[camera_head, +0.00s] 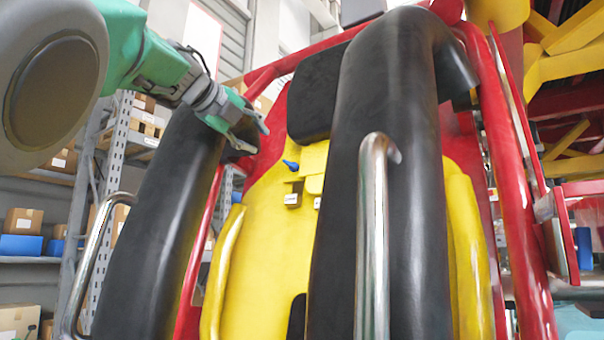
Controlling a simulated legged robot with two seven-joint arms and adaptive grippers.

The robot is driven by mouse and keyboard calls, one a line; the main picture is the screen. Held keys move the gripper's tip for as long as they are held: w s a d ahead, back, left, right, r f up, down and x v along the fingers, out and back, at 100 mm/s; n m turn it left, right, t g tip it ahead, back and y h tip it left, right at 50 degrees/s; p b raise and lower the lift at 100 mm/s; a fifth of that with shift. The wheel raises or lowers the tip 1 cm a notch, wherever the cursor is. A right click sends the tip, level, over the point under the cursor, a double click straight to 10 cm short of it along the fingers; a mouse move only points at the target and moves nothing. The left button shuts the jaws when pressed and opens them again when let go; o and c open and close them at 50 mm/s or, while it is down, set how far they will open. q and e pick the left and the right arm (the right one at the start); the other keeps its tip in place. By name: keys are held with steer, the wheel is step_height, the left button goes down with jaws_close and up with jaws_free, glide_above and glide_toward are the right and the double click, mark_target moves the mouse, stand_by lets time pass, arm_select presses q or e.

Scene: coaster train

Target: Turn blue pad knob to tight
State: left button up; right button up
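The blue knob (291,165) is small and sits on the yellow seat back (262,215), just below the black head pad (318,92). My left gripper (257,138) comes in from the upper left on a green and grey arm. Its fingers are apart with nothing seen between them. It is up and to the left of the knob, not touching it, by the top of the left black restraint. My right gripper is not in view.
Thick black restraints stand in front of the seat, one at left (150,235) and one at right (385,190), each with a metal grab handle (372,240). Red frame tubes (515,200) flank the seat. Shelves with boxes (25,221) stand behind at left.

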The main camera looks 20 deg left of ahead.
mark_target(288, 163)
arm_select(q)
steer(key=p+x, duration=0.2)
steer(key=x, duration=0.3)
steer(key=p+x, duration=0.2)
steer(key=x, duration=0.4)
steer(key=shift+w+a+r, duration=0.1)
steer(key=shift+w+r, duration=0.05)
steer(key=shift+w, duration=0.25)
steer(key=shift+w+d, duration=0.2)
steer(key=shift+w, duration=0.3)
steer(key=shift+w+f, duration=0.15)
steer(key=shift+f, duration=0.05)
steer(key=shift+w+d, duration=0.1)
jaws_close()
